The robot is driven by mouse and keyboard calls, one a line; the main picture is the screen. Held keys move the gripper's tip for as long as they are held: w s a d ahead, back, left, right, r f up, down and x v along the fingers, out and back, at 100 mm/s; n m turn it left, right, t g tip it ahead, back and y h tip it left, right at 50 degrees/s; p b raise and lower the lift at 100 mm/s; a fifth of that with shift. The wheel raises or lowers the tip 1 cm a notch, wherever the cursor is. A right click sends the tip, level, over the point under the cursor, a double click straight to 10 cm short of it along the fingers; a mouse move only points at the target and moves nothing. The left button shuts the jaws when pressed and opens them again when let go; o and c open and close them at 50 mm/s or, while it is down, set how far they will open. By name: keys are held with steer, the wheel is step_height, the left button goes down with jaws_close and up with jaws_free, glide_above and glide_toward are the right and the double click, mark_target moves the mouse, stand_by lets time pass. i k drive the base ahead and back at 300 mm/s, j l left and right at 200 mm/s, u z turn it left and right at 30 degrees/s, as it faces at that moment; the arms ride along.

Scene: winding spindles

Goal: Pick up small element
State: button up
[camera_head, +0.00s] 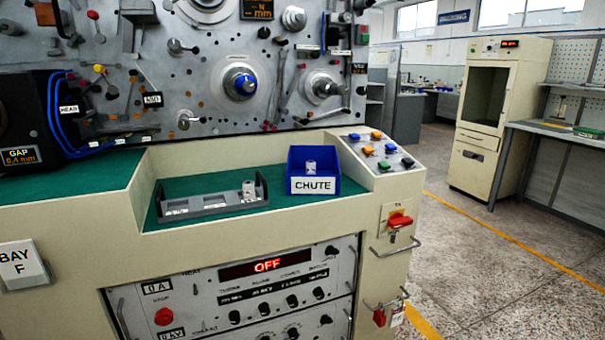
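A small pale metallic cylinder (249,189) stands upright at the right end of a grey slotted tray (196,213) on the green ledge. The tray's other slots look empty. Another small pale cylinder (311,167) shows inside the blue bin (338,184) labelled CHUTE, right of the tray; its lower part is hidden by the bin's front wall and label. I cannot tell which of the two is the small element. My gripper is not in view.
The machine's upright panel (200,80) with knobs, levers and a blue-centred spindle (241,83) rises behind the ledge. A sloped button box (379,152) stands right of the bin. Bare green surface (220,184) lies behind the tray. Open floor (490,260) extends right.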

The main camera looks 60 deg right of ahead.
mark_target(310, 165)
steer(key=l+u, duration=0.15)
steer(key=u, duration=0.3)
steer(key=k+l+u, duration=0.6)
steer(key=k, duration=0.25)
steer(key=k+l+u, duration=0.1)
steer(key=k+l, duration=1.15)
steer(key=k, duration=0.2)
steer(key=l, duration=0.3)
steer(key=k+u, duration=0.05)
